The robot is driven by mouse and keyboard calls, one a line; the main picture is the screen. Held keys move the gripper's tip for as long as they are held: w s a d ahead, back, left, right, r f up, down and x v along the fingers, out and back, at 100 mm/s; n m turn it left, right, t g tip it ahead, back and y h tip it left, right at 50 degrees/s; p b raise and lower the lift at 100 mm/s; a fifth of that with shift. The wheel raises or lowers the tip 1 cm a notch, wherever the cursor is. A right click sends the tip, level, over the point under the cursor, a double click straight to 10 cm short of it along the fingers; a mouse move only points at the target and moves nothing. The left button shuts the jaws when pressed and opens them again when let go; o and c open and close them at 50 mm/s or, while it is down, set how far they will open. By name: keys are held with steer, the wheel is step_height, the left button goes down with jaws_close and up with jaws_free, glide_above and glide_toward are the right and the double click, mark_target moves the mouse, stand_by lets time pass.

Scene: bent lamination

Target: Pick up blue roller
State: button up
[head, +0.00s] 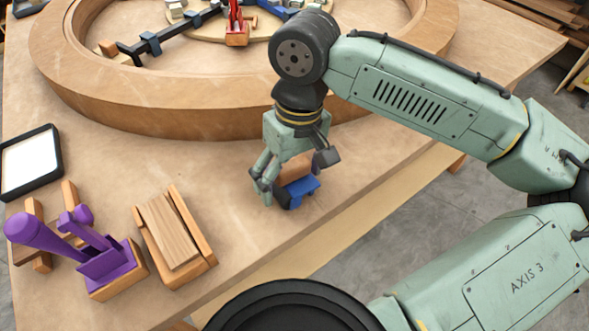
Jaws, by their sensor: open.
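The blue roller (303,187), a blue piece with a wooden part and a dark end, lies on the wooden table near its front edge. My gripper (293,178) is open and points down over it. One finger is at the roller's left side and the other is above its right side. The fingers partly hide the roller. I cannot tell whether they touch it.
A large wooden ring (180,115) stands behind, with clamps inside it. At left are a purple tool (105,262), a wooden block in a holder (205,268) and a dark-framed tablet (58,160). The table ends just in front of the roller.

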steer(key=shift+f, duration=0.35)
steer(key=shift+c, duration=0.2)
steer(key=c, duration=1.3)
